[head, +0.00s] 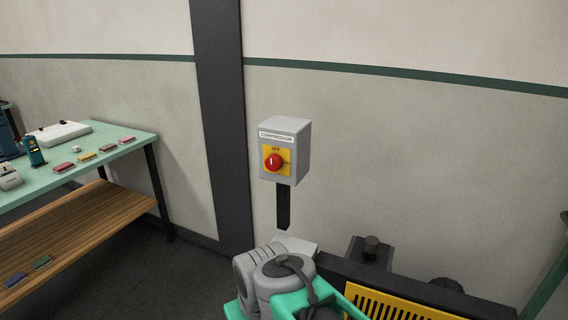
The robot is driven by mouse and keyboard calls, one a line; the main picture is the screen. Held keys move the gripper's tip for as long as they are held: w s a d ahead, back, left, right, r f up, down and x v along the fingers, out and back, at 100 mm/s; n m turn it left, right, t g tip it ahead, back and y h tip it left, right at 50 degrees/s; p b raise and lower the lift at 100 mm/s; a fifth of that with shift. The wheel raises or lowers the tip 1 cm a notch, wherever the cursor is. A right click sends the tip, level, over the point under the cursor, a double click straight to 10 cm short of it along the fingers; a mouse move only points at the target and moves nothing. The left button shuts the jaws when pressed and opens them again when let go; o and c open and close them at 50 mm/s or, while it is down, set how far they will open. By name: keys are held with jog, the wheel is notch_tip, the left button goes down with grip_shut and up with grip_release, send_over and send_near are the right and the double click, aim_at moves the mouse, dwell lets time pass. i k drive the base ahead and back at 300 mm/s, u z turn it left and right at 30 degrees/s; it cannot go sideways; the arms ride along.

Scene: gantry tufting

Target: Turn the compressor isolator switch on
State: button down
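The compressor isolator switch (296,151) is a grey box on a dark post in front of the wall. A label reading COMPRESSOR runs across its top front. Its yellow plate (284,172) carries a round red knob (274,161) with a short white mark that stands about upright. The word OFF shows above the knob. Nothing touches the knob or covers the front of the box. Grey and green rounded parts, apparently my arm, show below the switch. My gripper's fingers do not show.
A green-topped workbench (119,149) with a wooden lower shelf (110,211) stands at the left, holding small coloured blocks and tools. A dark pillar (222,120) rises left of the switch. Dark machinery with a yellow slatted panel (400,304) fills the bottom right.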

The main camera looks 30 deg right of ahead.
aim_at(275, 162)
jog(key=u, duration=0.5)
jog(key=k, duration=0.65)
jog(key=u, duration=1.15)
jog(key=i, duration=1.3)
jog(key=z, duration=0.75)
